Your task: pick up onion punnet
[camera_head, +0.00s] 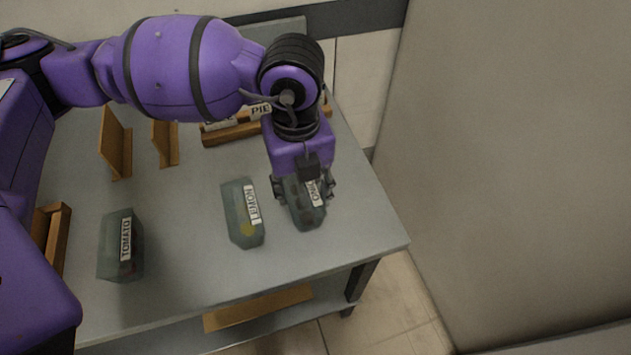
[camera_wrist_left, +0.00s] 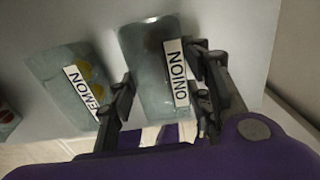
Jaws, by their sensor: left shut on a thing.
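The onion punnet (camera_head: 307,212) is a grey-green see-through box with a white label, near the right end of the grey table (camera_head: 190,250). In the left wrist view the punnet (camera_wrist_left: 148,62) reads ONION and sits between the two fingers. My left gripper (camera_head: 304,188) comes down over it from behind and is shut on it; the fingers (camera_wrist_left: 163,97) lie along its two sides. The gripper hides the punnet's far end. I cannot tell whether the punnet is clear of the table. My right gripper is not in view.
The lemon punnet (camera_head: 240,205) stands close to the left of the onion punnet. The tomato punnet (camera_head: 120,240) is farther left. Wooden dividers (camera_head: 116,145) and a wooden holder with a PIE label (camera_head: 228,133) are behind. The table's right edge is close by.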

